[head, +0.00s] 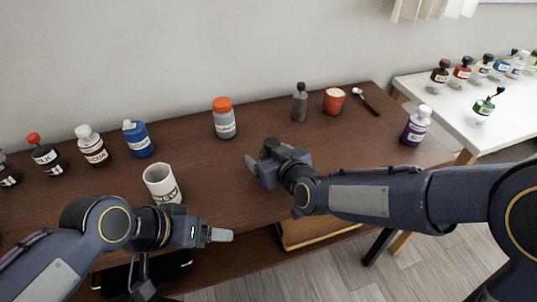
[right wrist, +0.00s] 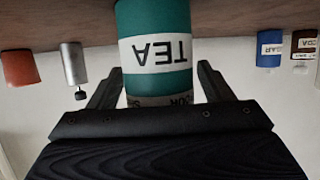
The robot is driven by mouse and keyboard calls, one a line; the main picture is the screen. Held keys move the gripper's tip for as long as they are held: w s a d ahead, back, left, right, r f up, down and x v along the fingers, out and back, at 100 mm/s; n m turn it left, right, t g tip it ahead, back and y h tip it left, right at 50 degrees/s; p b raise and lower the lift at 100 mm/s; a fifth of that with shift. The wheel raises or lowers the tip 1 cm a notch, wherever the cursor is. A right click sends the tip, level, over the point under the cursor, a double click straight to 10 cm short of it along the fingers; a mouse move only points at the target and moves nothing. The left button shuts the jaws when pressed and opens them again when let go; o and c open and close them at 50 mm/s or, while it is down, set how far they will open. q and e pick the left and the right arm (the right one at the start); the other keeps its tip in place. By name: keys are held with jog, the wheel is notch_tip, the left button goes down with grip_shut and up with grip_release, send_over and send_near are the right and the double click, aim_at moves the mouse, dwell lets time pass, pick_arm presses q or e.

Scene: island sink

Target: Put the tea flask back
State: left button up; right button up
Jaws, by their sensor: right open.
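A teal flask (right wrist: 155,25) with a white TEA label shows in the right wrist view, upside down there. It fills the gap in front of my right gripper's (right wrist: 160,90) spread, open fingers. I cannot tell whether it is between the fingertips or just past them. In the head view my right gripper (head: 259,160) is low over the middle of the brown table, pointing left. I cannot make out the teal flask in that view. My left gripper (head: 218,235) is near the table's front edge, below the white mug, with nothing visible in it; its jaw opening is unclear.
On the brown table (head: 210,175) stand a white mug (head: 160,184), an orange-capped bottle (head: 224,120), a grey bottle (head: 300,103), an orange cup (head: 334,100) and a purple bottle (head: 416,126). Several labelled bottles stand at left. A white table (head: 450,120) at right holds more bottles.

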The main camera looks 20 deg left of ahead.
jog(key=shift+r, duration=0.1)
jog(key=shift+r+p, duration=0.25)
jog(key=shift+p, duration=0.1)
jog(key=p+v, duration=0.1)
jog(key=v, duration=1)
jog(key=shift+s+d, duration=0.25)
jog(key=shift+d, duration=0.1)
jog(key=d+m+g+h, duration=0.1)
jog(key=d+m, duration=0.2)
jog(key=d, duration=0.6)
jog(key=s+d+f+m+g+h, duration=0.3)
jog(key=s+d+m, duration=0.4)
jog(key=s+d, duration=0.7)
jog(key=d+h, duration=0.1)
jog(key=d, duration=0.3)
jog(key=shift+s+f, duration=0.15)
jog(key=shift+s, duration=0.25)
